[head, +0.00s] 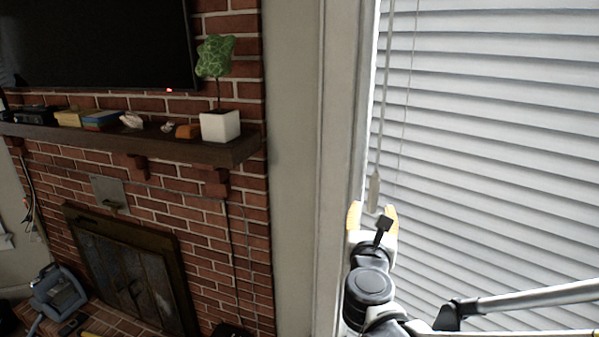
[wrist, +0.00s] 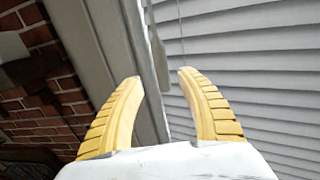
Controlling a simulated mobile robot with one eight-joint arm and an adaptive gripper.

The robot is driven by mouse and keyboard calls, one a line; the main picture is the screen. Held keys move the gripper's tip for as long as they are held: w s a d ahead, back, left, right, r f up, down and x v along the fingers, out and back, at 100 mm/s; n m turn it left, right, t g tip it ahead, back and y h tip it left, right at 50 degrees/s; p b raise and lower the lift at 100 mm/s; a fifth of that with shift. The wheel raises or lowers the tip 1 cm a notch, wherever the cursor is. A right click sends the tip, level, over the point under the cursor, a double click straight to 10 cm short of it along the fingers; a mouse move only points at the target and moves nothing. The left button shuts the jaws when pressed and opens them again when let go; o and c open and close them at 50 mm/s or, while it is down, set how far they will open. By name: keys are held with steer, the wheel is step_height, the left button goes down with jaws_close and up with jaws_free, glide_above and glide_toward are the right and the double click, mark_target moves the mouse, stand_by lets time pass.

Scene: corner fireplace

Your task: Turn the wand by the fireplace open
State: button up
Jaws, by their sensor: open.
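The wand (head: 374,190) hangs down beside the window blinds, a thin pale rod with a thicker grey end. In the wrist view the wand's lower end (wrist: 159,62) shows just beyond my gripper, between the lines of the two fingertips. My gripper (head: 372,210) is open with its yellow fingers apart and pointing up toward the wand. It also shows in the wrist view (wrist: 161,77), with nothing held between the fingers. I cannot tell the exact gap in depth between fingers and wand. The blinds (head: 490,130) have their slats tilted, looking mostly shut.
A thin cord (head: 408,95) hangs right of the wand. The window frame (head: 340,130) stands close to the left of my gripper. Farther left are the brick fireplace (head: 220,260) and a mantel (head: 225,152) with a potted plant (head: 219,125).

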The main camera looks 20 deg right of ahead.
mark_target(374, 194)
steer(key=x, duration=1)
steer(key=shift+w+d+f, duration=0.1)
steer(key=shift+w+d, duration=0.1)
jaws_close()
